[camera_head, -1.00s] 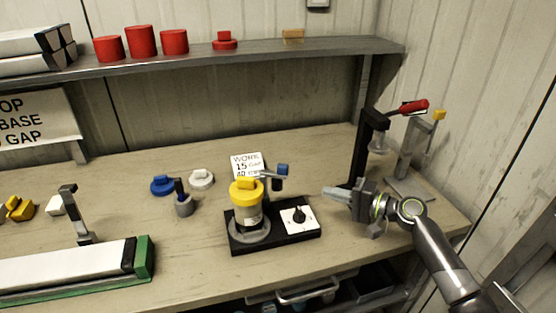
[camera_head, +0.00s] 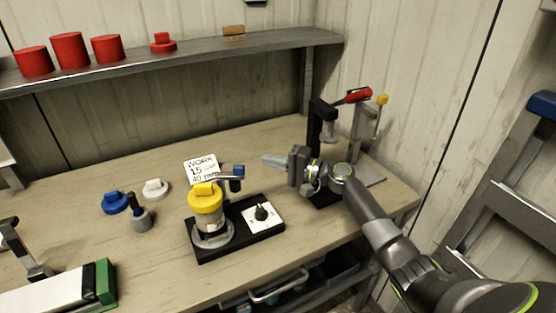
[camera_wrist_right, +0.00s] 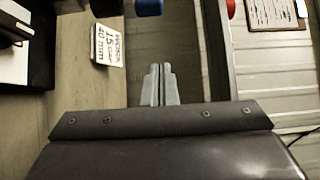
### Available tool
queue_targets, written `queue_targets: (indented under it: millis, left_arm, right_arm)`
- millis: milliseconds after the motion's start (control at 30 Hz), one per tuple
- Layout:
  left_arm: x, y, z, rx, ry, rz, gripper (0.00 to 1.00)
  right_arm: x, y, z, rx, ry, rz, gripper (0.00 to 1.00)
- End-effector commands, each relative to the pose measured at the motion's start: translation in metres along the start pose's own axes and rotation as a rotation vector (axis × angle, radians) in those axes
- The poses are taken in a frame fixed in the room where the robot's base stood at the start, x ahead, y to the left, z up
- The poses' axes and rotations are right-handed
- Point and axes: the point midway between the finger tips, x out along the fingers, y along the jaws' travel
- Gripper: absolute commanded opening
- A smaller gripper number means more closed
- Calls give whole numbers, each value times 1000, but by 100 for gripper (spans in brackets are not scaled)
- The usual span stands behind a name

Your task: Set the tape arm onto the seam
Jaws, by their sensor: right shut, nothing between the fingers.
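The task's tape arm could be the grey post with a bent arm and blue tip (camera_head: 237,172) on the black base (camera_head: 205,250), beside a yellow-capped jar (camera_head: 206,198); I cannot tell for sure. Another dark bracket arm (camera_head: 22,250) stands at the left by a white liner with a green end (camera_head: 104,284). No seam can be made out. My right gripper (camera_head: 268,160) is shut and empty, behind the dial plate (camera_head: 262,214), pointing left, apart from the blue-tipped arm. Its fingers show together in the wrist view (camera_wrist_right: 160,84). My left gripper is out of view.
A shelf (camera_head: 180,58) runs above.

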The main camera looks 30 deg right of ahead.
Motion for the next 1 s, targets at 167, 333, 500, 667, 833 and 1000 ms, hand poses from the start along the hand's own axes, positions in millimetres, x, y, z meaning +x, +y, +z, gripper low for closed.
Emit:
queue_targets:
  millis: [167, 333, 500, 667, 833, 1000]
  left_arm:
    - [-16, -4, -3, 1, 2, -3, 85]
    - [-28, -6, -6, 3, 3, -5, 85]
    - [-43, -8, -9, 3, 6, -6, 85]
    - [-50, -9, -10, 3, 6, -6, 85]
    - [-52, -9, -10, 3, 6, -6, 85]
    - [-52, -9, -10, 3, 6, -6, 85]
  right_arm:
    - [38, -4, 1, 4, -3, -1, 0]
    - [57, -4, 6, 3, -2, 2, 0]
    - [49, -4, 24, 0, -2, 2, 0]
    - [45, -2, 34, -1, -2, 1, 0]
    - [44, 0, 38, -1, -1, 1, 0]
    - [43, 0, 38, -1, -1, 1, 0]
